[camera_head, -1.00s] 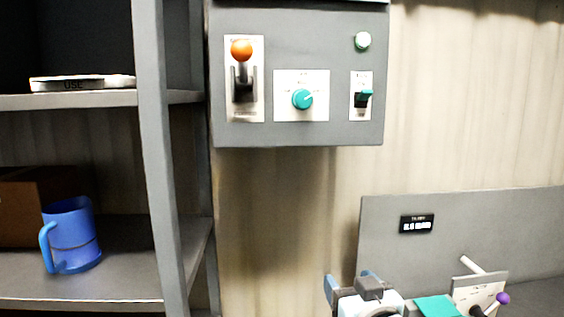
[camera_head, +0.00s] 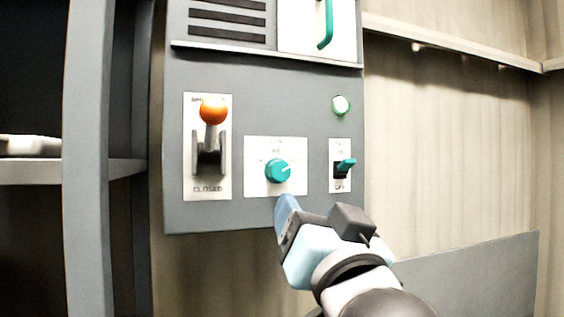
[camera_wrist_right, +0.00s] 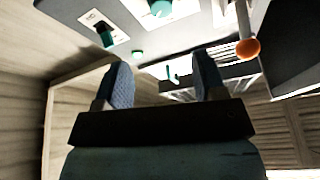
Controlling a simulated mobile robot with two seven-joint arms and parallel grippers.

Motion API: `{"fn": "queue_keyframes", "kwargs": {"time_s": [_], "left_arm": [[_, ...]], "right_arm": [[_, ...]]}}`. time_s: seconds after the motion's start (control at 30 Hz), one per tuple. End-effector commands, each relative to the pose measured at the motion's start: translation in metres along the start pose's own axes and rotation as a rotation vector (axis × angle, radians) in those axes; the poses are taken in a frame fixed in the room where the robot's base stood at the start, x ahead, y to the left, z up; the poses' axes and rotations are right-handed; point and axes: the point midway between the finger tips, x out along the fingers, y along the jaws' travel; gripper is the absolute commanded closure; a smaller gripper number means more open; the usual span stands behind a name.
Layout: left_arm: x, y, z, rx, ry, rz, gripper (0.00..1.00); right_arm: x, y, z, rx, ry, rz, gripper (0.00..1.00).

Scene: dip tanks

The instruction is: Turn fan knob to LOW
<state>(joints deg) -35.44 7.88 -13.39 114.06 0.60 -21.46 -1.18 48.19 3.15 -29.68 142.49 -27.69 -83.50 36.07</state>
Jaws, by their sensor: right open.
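The fan knob (camera_head: 278,171) is a round teal dial with a pale pointer line, on a white plate (camera_head: 256,183) in the middle of the grey control panel (camera_head: 270,95). Its pointer slants up and to the right; the labels around it are too small to read. In the right wrist view the knob (camera_wrist_right: 157,8) is at the top edge, partly cut off. My right gripper (camera_head: 287,208) is just below the knob and apart from it. The right wrist view shows its two blue fingers (camera_wrist_right: 160,82) spread with nothing between them. My left gripper is not in view.
Left of the knob is a lever with an orange ball (camera_head: 213,110). Right of it are a teal toggle switch (camera_head: 344,167) and a green round light (camera_head: 340,105). A grey shelf post (camera_head: 90,150) stands at the left. A teal handle (camera_head: 325,25) is above.

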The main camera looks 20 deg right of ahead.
Motion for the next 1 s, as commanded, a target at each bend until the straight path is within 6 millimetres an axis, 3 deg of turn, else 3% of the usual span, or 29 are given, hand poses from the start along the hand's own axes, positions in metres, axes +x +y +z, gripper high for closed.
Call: {"fn": "queue_keyframes", "kwargs": {"time_s": [0.03,0.37,0.7,1.0], "left_arm": [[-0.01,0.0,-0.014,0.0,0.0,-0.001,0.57],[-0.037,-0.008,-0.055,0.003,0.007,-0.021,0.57],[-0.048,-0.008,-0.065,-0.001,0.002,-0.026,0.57],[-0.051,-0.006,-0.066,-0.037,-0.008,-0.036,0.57]], "right_arm": [[0.007,-0.002,-0.006,-0.004,-0.005,0.003,0.36],[0.022,-0.003,-0.005,-0.007,-0.007,-0.005,0.36],[0.095,-0.002,-0.002,-0.007,-0.004,-0.005,0.36],[0.126,-0.002,0.0,-0.003,-0.003,-0.006,0.36]]}}
